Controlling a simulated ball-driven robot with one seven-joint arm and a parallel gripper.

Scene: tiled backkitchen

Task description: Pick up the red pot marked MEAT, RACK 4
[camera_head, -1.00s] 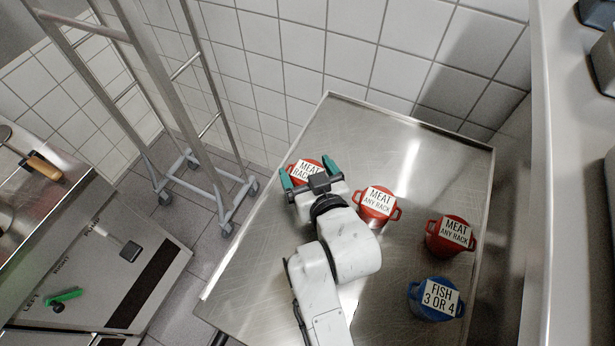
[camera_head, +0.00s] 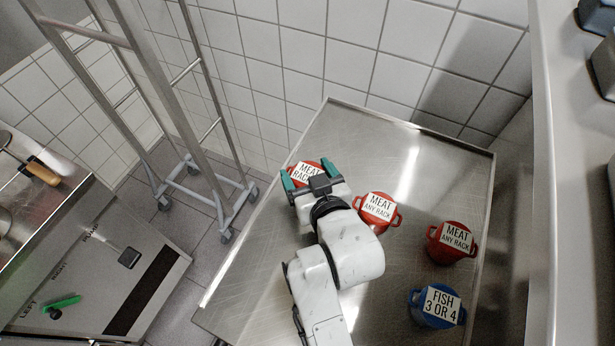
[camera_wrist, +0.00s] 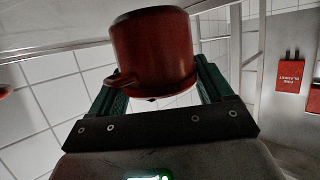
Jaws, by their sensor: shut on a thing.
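A red pot (camera_head: 305,184) with a white lid label reading MEAT, RACK is at the left side of the steel table (camera_head: 345,120). Any number on the label is hidden by my gripper (camera_head: 309,177). My gripper's green fingers are on either side of this pot, shut on it. In the wrist view the red pot (camera_wrist: 155,50) fills the space between the fingers (camera_wrist: 160,90), with one small handle showing at its lower left. I cannot tell whether the pot touches the table.
A red MEAT, ANY RACK pot (camera_head: 378,210) stands close right of my gripper. Another such pot (camera_head: 451,243) and a blue FISH, 3 OR 4 pot (camera_head: 436,306) stand further right. A wheeled metal rack (camera_head: 205,185) stands left of the table; tiled wall lies behind.

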